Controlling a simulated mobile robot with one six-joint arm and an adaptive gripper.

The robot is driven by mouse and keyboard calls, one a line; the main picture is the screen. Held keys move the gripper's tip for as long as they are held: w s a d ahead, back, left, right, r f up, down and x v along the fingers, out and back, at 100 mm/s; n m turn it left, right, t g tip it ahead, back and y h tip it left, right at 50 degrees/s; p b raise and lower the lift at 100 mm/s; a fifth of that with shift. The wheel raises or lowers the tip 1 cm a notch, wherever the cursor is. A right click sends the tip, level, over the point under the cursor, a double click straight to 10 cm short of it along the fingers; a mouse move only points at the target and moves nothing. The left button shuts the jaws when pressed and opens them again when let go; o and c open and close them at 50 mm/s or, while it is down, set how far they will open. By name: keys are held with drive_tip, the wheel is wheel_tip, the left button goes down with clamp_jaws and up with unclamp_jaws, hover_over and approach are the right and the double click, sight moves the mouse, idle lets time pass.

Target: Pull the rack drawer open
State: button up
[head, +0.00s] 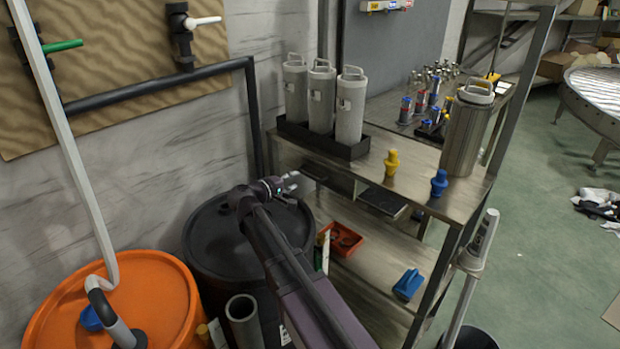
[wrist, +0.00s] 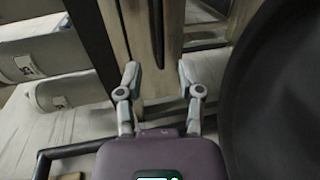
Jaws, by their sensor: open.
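The rack (head: 440,185) is a metal shelf unit right of my arm in the head view. Beneath its top shelf, a dark, flat drawer-like part (head: 383,201) shows; I cannot tell for certain whether it is the drawer. My gripper (head: 292,183) is left of the rack's left end, above the black drum. In the wrist view my gripper (wrist: 161,80) is open, with its two fingers apart and nothing seen between them. A pale panel or edge of the rack (wrist: 172,45) with a dark strip lies just beyond the fingertips. Contact cannot be told.
Several grey canisters (head: 322,98) stand in a black tray on the rack top. A yellow plug (head: 391,163), a blue plug (head: 439,182) and a steel canister (head: 467,130) stand right of them. A black drum (head: 215,245) and orange drum (head: 150,290) crowd the left.

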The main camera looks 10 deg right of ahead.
sight(309, 175)
drive_tip(key=b+x, duration=0.1)
drive_tip(key=x, duration=0.6)
drive_tip(key=shift+w+d, duration=0.2)
drive_tip(key=shift+d, duration=0.1)
drive_tip(key=shift+c, duration=0.2)
clamp_jaws()
